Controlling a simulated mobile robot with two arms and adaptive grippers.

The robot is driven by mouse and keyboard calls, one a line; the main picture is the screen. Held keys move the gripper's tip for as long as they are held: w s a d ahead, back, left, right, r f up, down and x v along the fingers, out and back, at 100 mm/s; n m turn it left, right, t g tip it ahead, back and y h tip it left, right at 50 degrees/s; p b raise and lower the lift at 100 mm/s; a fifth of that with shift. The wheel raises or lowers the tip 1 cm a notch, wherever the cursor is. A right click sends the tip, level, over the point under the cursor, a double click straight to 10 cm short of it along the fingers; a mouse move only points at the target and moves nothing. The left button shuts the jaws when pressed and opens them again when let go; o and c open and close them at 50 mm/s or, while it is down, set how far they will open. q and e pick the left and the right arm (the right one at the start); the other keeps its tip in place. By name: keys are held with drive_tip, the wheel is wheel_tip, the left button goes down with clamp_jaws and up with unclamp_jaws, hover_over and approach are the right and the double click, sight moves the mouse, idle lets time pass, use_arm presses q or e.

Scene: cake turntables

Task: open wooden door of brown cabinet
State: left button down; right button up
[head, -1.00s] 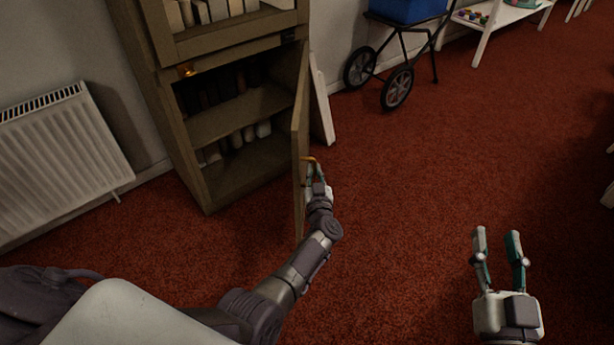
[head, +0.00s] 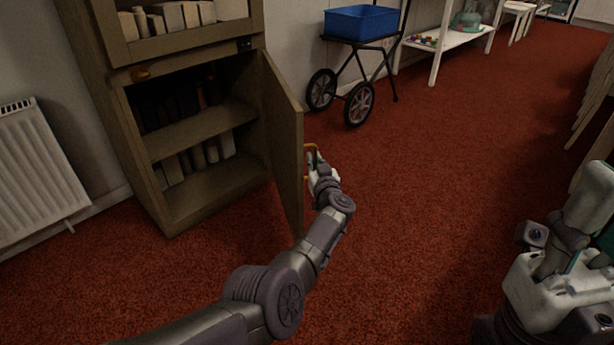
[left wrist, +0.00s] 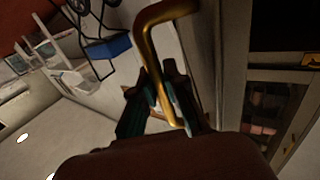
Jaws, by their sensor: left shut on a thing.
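The brown cabinet (head: 112,112) stands against the wall at the left of the head view. Its lower wooden door (head: 284,140) is swung wide open, hinged on the right side, and shelves with books show inside. My left gripper (head: 314,162) is at the outer face of the door, shut on the brass handle (head: 307,150). The handle (left wrist: 152,62) also shows large in the left wrist view, between the fingers (left wrist: 160,103). My right gripper (head: 570,235) is at the right edge, close to the camera; its fingertips are not clear.
A black cart (head: 360,103) with a blue bin (head: 361,22) stands right of the cabinet by the wall. A white shelf table (head: 455,41) is behind it. A radiator (head: 38,178) is at the left. Red carpet (head: 430,190) lies clear in the middle.

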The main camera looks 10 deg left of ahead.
use_arm(q)
drive_tip(key=shift+w+d, duration=0.1)
drive_tip(key=shift+d, duration=0.2)
drive_tip(key=shift+d+f, duration=0.1)
drive_tip(key=c, duration=1.2)
unclamp_jaws()
drive_tip(key=shift+d, duration=0.15)
